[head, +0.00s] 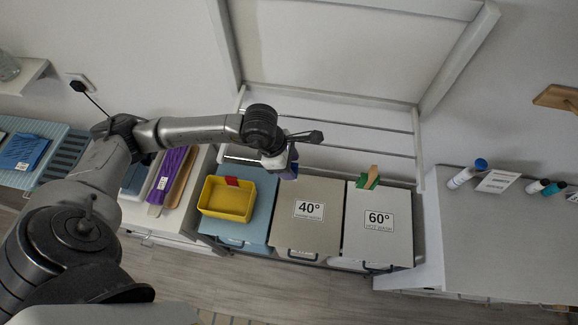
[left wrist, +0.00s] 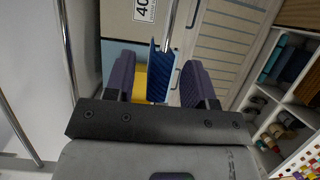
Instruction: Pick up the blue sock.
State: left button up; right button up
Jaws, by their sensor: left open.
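The blue sock (left wrist: 161,74) shows in the left wrist view as ribbed blue cloth at a thin metal rail (left wrist: 172,22). It appears to hang over the rail. My left gripper (left wrist: 157,70) is open, with one dark purple finger on each side of the sock. The sock looks nearer the right finger; I cannot tell whether they touch. In the head view my left gripper (head: 294,155) is at the drying rack rails (head: 360,147), above the lidded bins. I cannot make out the sock clearly there. My right gripper is not in view.
Below are a blue bin (head: 262,205) carrying a yellow tub (head: 228,200), a 40° bin (head: 307,235) and a 60° bin (head: 378,238). A green item with a wooden part (head: 369,179) stands on the 60° bin. Bottles (head: 466,174) stand on the right counter (head: 500,240).

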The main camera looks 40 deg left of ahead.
pick_arm(q)
jog(key=shift+x, duration=0.95)
jog(key=shift+c, duration=0.3)
grip_shut()
